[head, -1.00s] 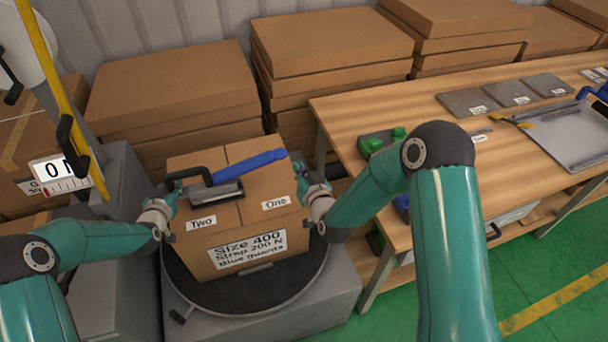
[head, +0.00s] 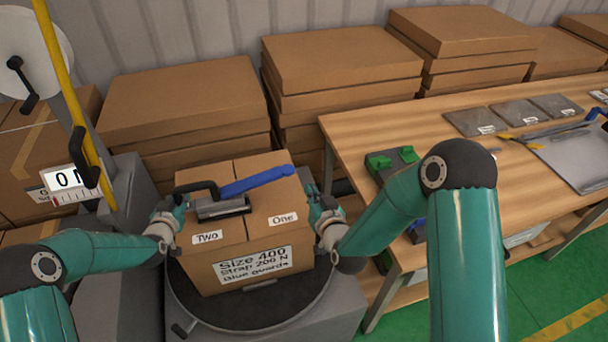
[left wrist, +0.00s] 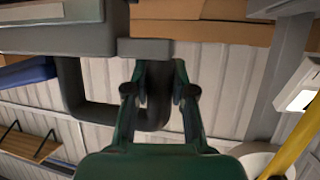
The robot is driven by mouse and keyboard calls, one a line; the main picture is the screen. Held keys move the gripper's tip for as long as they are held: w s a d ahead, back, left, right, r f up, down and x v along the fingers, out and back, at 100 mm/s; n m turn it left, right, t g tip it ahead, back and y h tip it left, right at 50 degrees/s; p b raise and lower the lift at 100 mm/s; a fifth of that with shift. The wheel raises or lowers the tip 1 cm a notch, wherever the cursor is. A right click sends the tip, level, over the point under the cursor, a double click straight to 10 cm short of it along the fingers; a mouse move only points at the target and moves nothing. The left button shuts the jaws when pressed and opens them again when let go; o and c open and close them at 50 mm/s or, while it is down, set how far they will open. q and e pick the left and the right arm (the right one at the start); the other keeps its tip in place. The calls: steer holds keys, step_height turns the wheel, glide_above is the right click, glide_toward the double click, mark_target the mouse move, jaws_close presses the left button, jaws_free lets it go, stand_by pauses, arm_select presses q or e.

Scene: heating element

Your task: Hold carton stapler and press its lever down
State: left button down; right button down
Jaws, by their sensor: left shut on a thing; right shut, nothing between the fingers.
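The carton stapler (head: 222,208) is on top of the closed brown carton (head: 205,268), with a grey body, a black loop handle (head: 196,188) and a long blue lever (head: 258,181) slanting right. My left gripper (head: 182,203) is shut on the black handle, at the carton's left side. In the left wrist view its fingers (left wrist: 157,92) close around one bar of the handle (left wrist: 98,125); the blue lever (left wrist: 28,74) shows at the left edge. My right gripper (head: 318,198) is shut and empty beside the carton's right side, below and right of the lever's end. Its fingertips are hard to make out.
The carton stands on a round dark turntable (head: 250,315). A wooden workbench (head: 365,130) with green blocks, grey plates and tools is on the right. Stacks of flat cartons (head: 180,100) stand behind. A yellow post (head: 65,90) and a reel are on the left.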

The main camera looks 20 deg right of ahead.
arm_select(q)
steer(key=c, duration=0.9)
jaws_free()
